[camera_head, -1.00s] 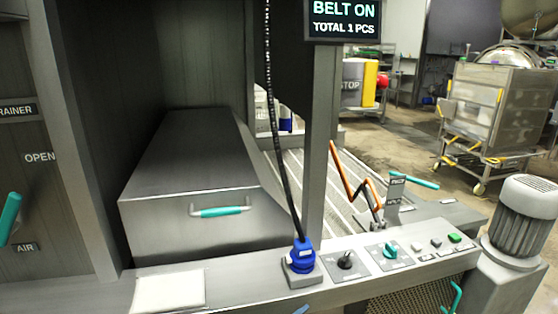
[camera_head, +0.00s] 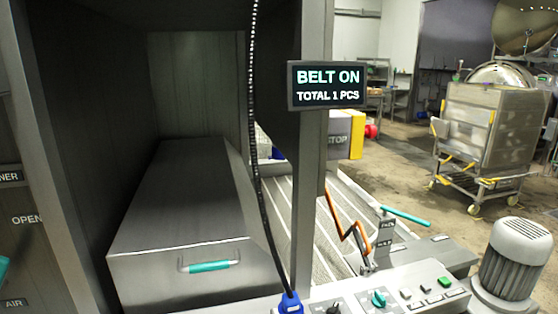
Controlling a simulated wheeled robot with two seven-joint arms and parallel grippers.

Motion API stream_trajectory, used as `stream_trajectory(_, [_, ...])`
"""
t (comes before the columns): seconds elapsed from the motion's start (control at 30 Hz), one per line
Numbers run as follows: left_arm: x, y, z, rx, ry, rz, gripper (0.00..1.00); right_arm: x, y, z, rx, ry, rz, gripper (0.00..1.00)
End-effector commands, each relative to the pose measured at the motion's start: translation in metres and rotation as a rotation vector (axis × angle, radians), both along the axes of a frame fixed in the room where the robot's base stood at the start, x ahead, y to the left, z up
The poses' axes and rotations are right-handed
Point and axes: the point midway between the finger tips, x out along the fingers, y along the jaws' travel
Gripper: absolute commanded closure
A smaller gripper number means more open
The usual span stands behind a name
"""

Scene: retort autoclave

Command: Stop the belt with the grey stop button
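The control panel (camera_head: 390,304) runs along the lower right of the head view. Its button row holds a pale grey button (camera_head: 406,293), a darker button (camera_head: 425,288) and a green button (camera_head: 445,282). Their small labels are too small to read, so I cannot confirm from lettering which is the stop button. The display (camera_head: 327,86) reads "BELT ON, TOTAL 1 PCS". The belt (camera_head: 325,225) shows behind the post, partly hidden. Neither of my grippers is in view.
A teal knob (camera_head: 378,299) sits left of the buttons, beside a blue plug (camera_head: 289,304) with a hanging black cable. A metal box (camera_head: 185,205) fills the left. A grey motor (camera_head: 515,262) stands right.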

Motion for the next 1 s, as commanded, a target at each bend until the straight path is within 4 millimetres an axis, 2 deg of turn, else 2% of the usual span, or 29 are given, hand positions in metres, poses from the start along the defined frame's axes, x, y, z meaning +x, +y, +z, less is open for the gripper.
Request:
stream_trajectory(0.13, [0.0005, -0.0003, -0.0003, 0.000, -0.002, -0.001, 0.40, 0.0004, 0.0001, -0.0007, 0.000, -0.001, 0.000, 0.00])
stream_trajectory(0.17, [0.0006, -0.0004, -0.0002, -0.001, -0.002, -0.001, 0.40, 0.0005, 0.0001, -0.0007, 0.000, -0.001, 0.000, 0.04])
stream_trajectory(0.6, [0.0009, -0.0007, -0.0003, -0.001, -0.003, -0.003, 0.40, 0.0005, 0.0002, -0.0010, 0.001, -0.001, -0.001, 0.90])
stream_trajectory(0.67, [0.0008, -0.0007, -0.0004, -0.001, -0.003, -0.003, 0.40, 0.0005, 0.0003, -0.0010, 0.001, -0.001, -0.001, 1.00])
stream_trajectory(1.0, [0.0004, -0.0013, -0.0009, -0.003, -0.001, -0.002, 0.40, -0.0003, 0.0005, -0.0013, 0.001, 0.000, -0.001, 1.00])
